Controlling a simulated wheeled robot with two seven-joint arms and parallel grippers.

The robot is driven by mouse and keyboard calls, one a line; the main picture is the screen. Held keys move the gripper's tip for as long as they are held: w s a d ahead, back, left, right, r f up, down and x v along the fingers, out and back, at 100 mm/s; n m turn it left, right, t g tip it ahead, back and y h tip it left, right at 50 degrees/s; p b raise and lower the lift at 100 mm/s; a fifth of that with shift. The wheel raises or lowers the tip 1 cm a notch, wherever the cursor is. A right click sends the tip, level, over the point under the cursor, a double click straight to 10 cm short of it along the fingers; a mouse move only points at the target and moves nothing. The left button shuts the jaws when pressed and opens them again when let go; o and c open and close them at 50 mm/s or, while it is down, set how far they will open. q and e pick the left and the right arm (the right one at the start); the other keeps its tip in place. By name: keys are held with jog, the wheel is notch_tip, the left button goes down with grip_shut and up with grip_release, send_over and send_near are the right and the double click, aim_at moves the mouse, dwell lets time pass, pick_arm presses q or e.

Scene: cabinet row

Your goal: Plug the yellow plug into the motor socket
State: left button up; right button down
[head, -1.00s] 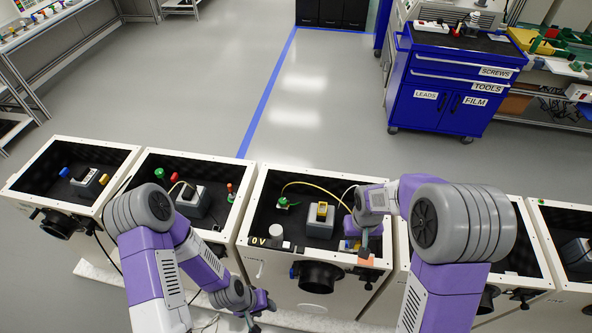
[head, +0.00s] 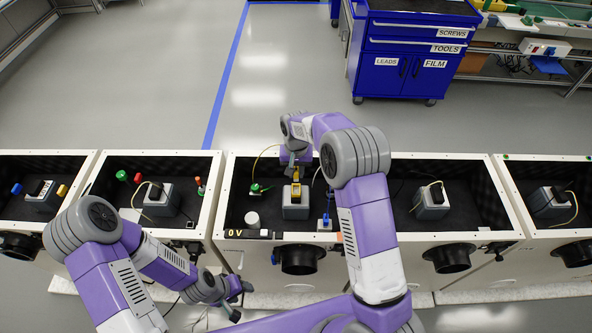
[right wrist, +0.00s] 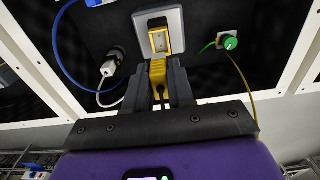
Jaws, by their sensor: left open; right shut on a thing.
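The motor is a grey box (head: 296,208) in the middle open cabinet. Its socket shows in the right wrist view as a yellow-rimmed opening (right wrist: 159,36) on a pale grey face. My right gripper (head: 294,176) is above the motor, pointing down. In the right wrist view it is shut on the yellow plug (right wrist: 157,70), just below the socket in the picture. I cannot tell whether plug and socket touch. A yellow cable (head: 262,160) arcs up from a green connector (head: 254,188) and passes behind my right arm. My left gripper (head: 235,298) is open and empty in front of the cabinets.
A blue plug (head: 325,223) stands right of the motor in the same cabinet, and a white cylinder (head: 252,219) stands front left. White cabinet rims surround the work area. Neighbouring cabinets hold similar grey boxes, such as one on the right (head: 431,204). A blue trolley (head: 412,55) stands behind.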

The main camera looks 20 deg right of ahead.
jog(key=shift+f, duration=0.1)
jog(key=shift+f+b, duration=1.8)
jog(key=shift+f, duration=1.05)
jog(key=shift+f+b, duration=0.75)
jog(key=shift+f, duration=0.55)
jog(key=c, duration=0.9)
grip_release()
notch_tip(320, 180, up, 8)
jog(key=shift+f+p, duration=0.2)
jog(key=shift+p, duration=0.55)
